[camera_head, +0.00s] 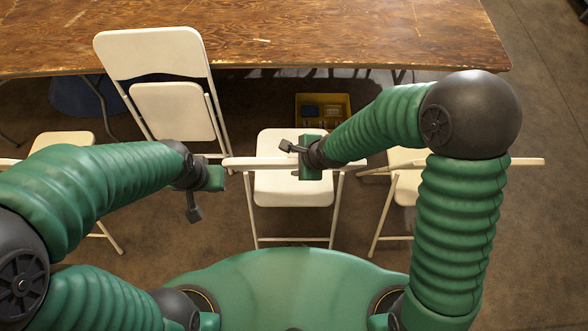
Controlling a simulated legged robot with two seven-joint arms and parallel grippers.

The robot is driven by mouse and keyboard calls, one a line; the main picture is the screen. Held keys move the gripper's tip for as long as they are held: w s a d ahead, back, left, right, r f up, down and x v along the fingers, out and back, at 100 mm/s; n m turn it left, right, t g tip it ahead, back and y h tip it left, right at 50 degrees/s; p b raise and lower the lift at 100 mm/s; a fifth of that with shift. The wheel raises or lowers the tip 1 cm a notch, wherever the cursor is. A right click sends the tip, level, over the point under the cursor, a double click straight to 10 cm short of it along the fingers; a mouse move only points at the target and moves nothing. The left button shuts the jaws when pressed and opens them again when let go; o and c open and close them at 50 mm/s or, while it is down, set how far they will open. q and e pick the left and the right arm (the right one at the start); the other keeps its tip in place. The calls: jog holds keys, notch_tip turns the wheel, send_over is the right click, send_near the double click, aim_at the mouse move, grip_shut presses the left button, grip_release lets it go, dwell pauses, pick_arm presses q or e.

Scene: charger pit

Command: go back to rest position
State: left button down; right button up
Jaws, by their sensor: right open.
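My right arm (461,200) rises from the lower right and bends at a dark elbow, with its forearm pointing left. My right gripper (302,152) is open and empty, in front of and above the seat of the middle chair. My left arm (95,190) comes in from the left. My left gripper (206,190) shows at the end of its forearm, left of the middle chair. Its fingers are partly hidden, so I cannot tell whether it is open or shut. Nothing shows in it.
A white folding chair (280,187) stands in the middle, with other white chairs (155,55) (408,185) to the left and right. A worn wooden table (330,35) spans the back. A yellow crate (322,99) sits on the floor under it. Bare floor lies at right.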

jog(key=b+x, duration=0.1)
jog(key=x, duration=0.2)
jog(key=shift+a, duration=0.15)
jog(key=shift+c, duration=0.5)
grip_shut()
dwell(0.7)
